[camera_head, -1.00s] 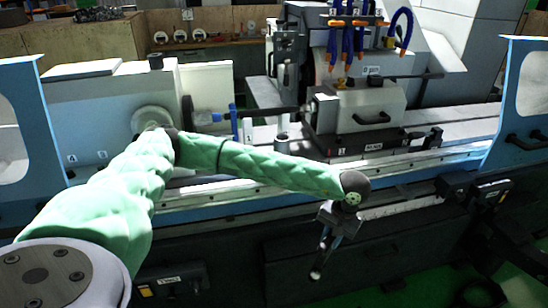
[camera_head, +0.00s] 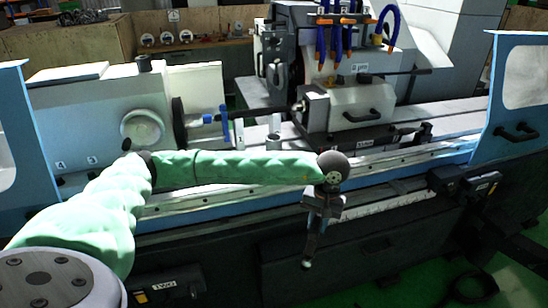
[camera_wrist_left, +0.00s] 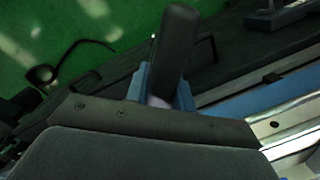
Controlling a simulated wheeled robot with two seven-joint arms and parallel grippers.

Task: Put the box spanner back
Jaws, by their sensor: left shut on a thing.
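My left gripper (camera_head: 322,207) hangs in front of the grinder's front edge, above its dark front panel. It is shut on the box spanner (camera_head: 309,248), whose dark shank points down, slightly tilted, with a small light tip. In the left wrist view the left gripper's blue-grey fingers (camera_wrist_left: 160,92) close around a dark rounded bar, the box spanner (camera_wrist_left: 178,42), which sticks out beyond them. The gripped part is mostly hidden. The spanner looks clear of the machine. My right gripper is not in view.
The cylindrical grinder's bed (camera_head: 390,163) runs behind my left arm, with a white headstock (camera_head: 90,115) at left and a grey tailstock unit (camera_head: 365,105). A blue guard panel (camera_head: 500,120) stands at right.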

